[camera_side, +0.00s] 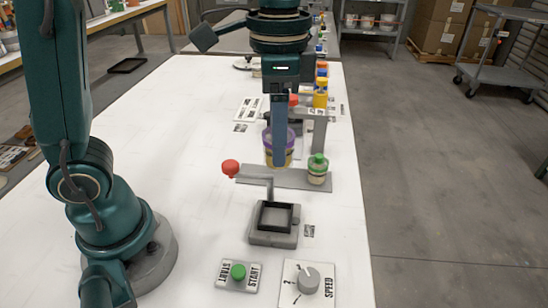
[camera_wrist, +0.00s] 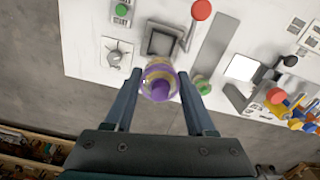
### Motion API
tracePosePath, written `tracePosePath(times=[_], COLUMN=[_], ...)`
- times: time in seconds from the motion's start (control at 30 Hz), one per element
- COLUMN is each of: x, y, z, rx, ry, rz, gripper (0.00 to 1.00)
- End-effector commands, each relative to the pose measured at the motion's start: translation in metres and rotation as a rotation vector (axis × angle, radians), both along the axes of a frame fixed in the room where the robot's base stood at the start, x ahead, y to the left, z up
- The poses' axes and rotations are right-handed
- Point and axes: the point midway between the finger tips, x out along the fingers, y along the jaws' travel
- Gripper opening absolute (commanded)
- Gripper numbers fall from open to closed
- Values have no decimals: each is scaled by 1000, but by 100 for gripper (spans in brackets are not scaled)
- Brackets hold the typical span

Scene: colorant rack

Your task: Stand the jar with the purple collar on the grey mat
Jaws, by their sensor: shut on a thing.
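The jar with the purple collar (camera_side: 267,142) is between the fingers of my gripper (camera_side: 279,158), which is shut on it. One finger hides the middle of the jar in the side view. In the wrist view the purple-topped jar (camera_wrist: 160,90) sits between both fingertips of my gripper (camera_wrist: 159,74). A flat grey strip, which looks like the grey mat (camera_side: 250,174), lies on the white table; it also shows in the wrist view (camera_wrist: 213,45). The jar appears held above the table, upright. Its exact height over the mat cannot be told.
A green-lidded jar (camera_side: 317,168) stands at the mat's right end. A grey fixture with a black square frame (camera_side: 274,218) and a crank with a red knob (camera_side: 230,168) is in front. A grey stand (camera_side: 319,130) and several coloured jars are behind.

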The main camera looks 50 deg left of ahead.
Motion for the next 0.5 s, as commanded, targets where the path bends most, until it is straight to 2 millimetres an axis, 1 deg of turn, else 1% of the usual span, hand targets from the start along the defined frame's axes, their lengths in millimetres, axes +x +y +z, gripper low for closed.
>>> tracePosePath(times=[0.1, 0.37, 0.5], x=[1, 26, 37], y=[0, 49, 80], z=[18, 16, 16], rx=[-1, 0, 0], ry=[-5, 2, 1], rz=[0, 192, 301], gripper=[0, 0, 0])
